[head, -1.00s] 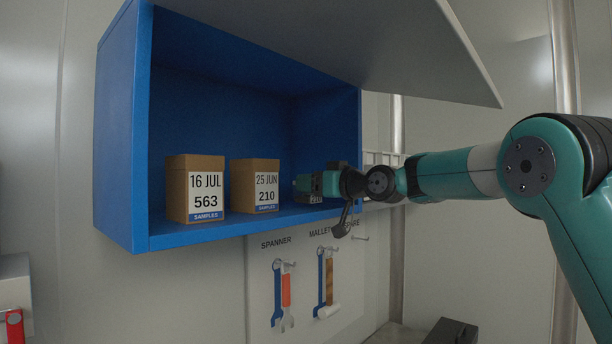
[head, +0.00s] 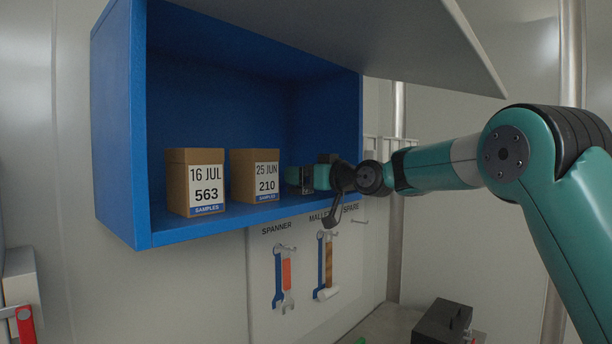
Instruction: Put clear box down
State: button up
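My gripper (head: 306,179) reaches from the right into the right end of the open blue cabinet (head: 115,130), low above its floor. Its teal fingers are seen from the side, just right of the 25 JUN box. I cannot make out a clear box at the fingers or elsewhere, and whether the fingers hold anything is unclear. A brown sample box marked 16 JUL 563 (head: 206,196) stands upright at the left of the cabinet floor. A second brown box marked 25 JUN 210 (head: 267,184) stands upright to its right.
The cabinet's grey lid (head: 400,55) is raised above my arm. Below hang a spanner (head: 286,275) and a mallet (head: 328,268) on a pegboard. A black toolbox (head: 440,322) sits at the lower right. A red-handled item (head: 25,325) is at the lower left.

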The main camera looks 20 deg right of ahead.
jog(key=shift+r, duration=0.25)
jog(key=b+v, duration=0.7)
jog(key=v, duration=0.4)
jog(key=s+a+f+g+h, duration=0.1)
jog(key=s+a+f+g, duration=0.35)
jog(key=s+f, duration=0.3)
jog(key=s+a+f+g+h, duration=0.1)
jog(key=s+a+f+g, duration=0.2)
jog(key=s+a+f, duration=0.4)
jog(key=s+f+g+h, duration=0.1)
jog(key=s+f+g, duration=0.1)
jog(key=s+f, duration=0.3)
jog(key=s+d+f+g+h, duration=0.1)
jog(key=s+f+g, duration=0.2)
jog(key=s, duration=0.7)
jog(key=s+f+g+h, duration=0.1)
jog(key=s+f+g, duration=0.1)
jog(key=s+f, duration=0.5)
jog(key=shift+s+d+h, duration=0.35)
jog(key=shift+s+h, duration=0.05)
jog(key=shift+s, duration=0.45)
jog(key=shift+f+g, duration=0.15)
jog(key=shift+g, duration=0.1)
